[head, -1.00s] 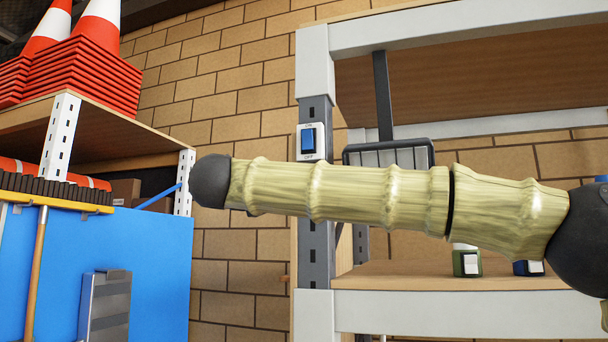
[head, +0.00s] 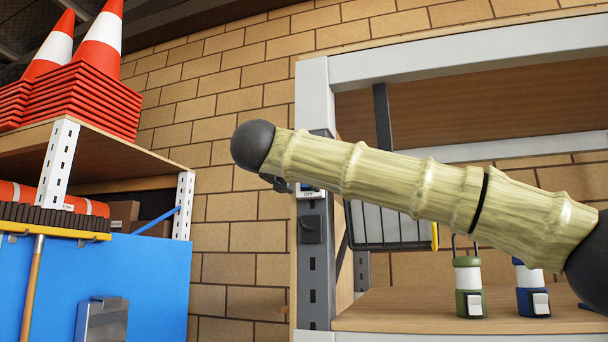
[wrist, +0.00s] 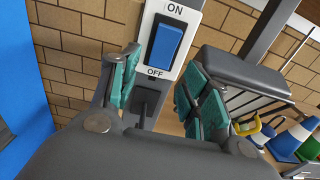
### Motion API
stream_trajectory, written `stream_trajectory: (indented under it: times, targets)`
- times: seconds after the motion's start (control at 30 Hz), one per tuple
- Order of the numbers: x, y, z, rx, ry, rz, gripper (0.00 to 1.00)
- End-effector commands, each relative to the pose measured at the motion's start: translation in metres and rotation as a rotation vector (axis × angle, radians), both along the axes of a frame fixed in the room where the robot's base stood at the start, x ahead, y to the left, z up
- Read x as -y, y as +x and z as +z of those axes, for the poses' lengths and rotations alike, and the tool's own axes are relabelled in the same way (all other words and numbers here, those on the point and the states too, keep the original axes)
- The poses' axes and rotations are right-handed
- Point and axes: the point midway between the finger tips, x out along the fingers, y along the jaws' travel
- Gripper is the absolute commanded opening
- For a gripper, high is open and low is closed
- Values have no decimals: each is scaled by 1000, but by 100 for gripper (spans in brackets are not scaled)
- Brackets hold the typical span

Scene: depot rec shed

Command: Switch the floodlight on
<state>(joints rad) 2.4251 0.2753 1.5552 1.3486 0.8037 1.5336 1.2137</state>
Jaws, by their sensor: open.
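The switch is a blue rocker (wrist: 166,45) on a white plate marked ON at the top and OFF at the bottom. In the head view my arm covers most of it; a sliver of the plate (head: 311,195) shows below the arm, on the shelf post. I cannot tell which way the rocker is tipped. My gripper (wrist: 160,92) is open and empty, its teal-padded fingers spread below and to either side of the switch in the wrist view. The floodlight, with a dark housing (wrist: 235,68) and wire grille (head: 395,232), is right of the switch.
A dark box (head: 311,229) sits on the post below the switch. Green (head: 468,285) and blue (head: 532,288) lanterns stand on the shelf board (head: 400,311). At left are a blue panel (head: 140,270), a broom (head: 35,280) and stacked cones (head: 85,85).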

Motion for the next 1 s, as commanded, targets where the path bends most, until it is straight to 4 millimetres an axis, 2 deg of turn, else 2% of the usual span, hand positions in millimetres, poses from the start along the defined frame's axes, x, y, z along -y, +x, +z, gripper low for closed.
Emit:
stream_trajectory:
  times: [0.23, 0.63, 0.67, 0.9, 1.0]
  targets:
    - [7, 22, 1, 0, 0, -1, 46]
    - [9, 27, 0, 0, 0, 0, 46]
    - [9, 27, 0, 0, 0, 0, 43]
    - [9, 27, 0, 0, 0, 0, 1]
    - [9, 27, 0, -1, 0, -1, 1]
